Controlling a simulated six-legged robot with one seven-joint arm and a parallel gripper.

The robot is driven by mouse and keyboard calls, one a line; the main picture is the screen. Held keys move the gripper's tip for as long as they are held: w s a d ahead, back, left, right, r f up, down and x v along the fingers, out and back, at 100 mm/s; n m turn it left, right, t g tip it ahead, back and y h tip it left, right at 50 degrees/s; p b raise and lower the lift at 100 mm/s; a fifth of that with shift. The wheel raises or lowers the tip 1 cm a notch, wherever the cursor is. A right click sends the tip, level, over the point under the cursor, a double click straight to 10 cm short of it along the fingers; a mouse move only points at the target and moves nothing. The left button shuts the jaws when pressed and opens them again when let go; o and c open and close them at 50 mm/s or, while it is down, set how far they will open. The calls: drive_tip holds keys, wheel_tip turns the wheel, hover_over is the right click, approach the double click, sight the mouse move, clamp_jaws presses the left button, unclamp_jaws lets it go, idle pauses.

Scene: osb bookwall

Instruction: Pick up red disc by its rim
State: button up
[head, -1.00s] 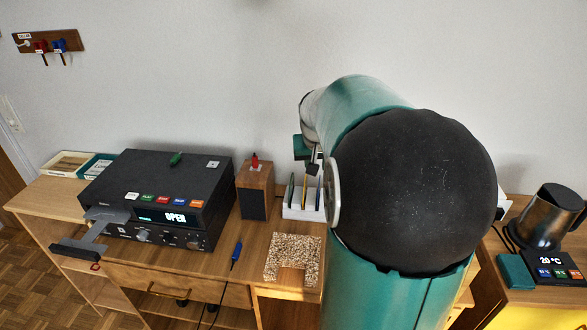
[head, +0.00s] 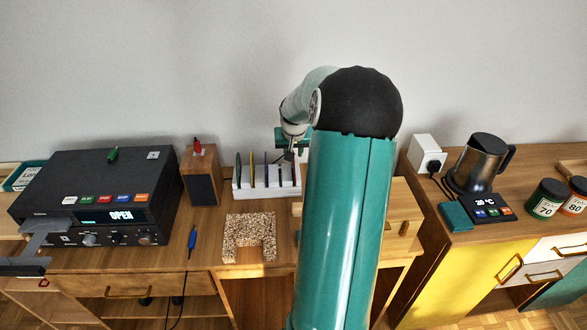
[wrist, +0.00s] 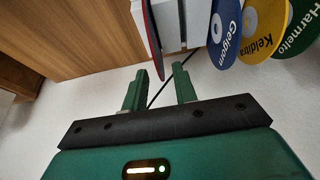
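The red disc (wrist: 152,38) shows nearly edge-on in the wrist view, upright against the white rack (wrist: 170,28). My gripper (wrist: 161,75) is open, and the near end of the disc's rim appears between its two fingertips. I cannot tell whether either finger touches it. In the head view my gripper (head: 290,150) is over the right end of the rack (head: 262,188), partly hidden by my arm.
Blue (wrist: 224,30), yellow (wrist: 264,28) and green (wrist: 300,30) discs stand right of the red one. In the head view, a speaker (head: 201,174) and a black player (head: 95,195) with its tray out stand left of the rack.

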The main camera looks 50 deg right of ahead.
drive_tip(key=x, duration=0.4)
drive_tip(key=shift+f, duration=0.4)
clamp_jaws()
drive_tip(key=shift+d, duration=0.1)
wheel_tip(320, 180, up, 10)
drive_tip(key=shift+r, duration=0.1)
idle(0.3)
drive_tip(key=shift+r, duration=2.4)
